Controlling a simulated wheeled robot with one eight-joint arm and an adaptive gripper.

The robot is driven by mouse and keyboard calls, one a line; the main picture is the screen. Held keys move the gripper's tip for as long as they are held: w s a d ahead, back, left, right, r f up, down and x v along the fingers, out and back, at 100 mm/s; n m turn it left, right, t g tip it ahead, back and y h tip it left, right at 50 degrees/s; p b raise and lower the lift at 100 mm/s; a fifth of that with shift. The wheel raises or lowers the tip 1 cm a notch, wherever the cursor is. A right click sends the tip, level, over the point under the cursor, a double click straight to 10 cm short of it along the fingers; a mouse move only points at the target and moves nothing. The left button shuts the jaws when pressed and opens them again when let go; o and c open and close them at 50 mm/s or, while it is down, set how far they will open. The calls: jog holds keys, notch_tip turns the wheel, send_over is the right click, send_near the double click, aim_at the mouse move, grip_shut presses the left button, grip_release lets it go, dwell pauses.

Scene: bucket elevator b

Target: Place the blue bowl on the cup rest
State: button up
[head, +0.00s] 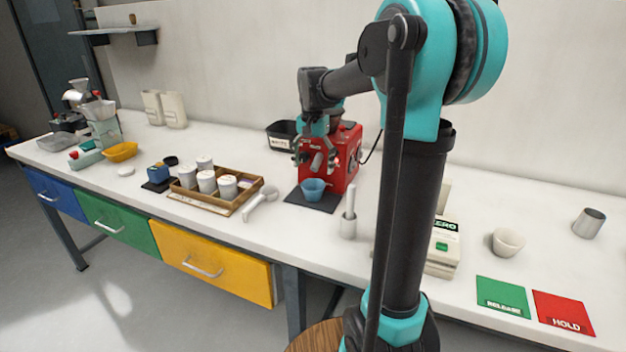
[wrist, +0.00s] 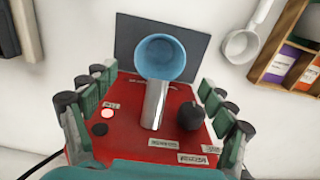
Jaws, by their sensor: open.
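The blue bowl (head: 313,190) sits upright in front of the red machine (head: 345,160), on or just above a dark flat plate (head: 325,205). In the wrist view the bowl (wrist: 161,66) is seen from above, its open mouth facing up and empty, with the dark plate (wrist: 200,45) around it. A metal spout (wrist: 155,105) on the machine points toward the bowl. My gripper (wrist: 157,80) is open over the machine, its fingers apart on both sides, with nothing between the pads. It also shows in the head view (head: 315,160). I cannot tell which part is the cup rest.
A white ladle-like scoop (wrist: 240,44) and a wooden tray (wrist: 265,70) with jars lie beside the plate. A black bin (head: 281,134) is behind. Green (head: 503,297) and red (head: 564,312) squares lie right.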

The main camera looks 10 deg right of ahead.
jog(key=shift+r, duration=2.25)
jog(key=shift+c, duration=0.5)
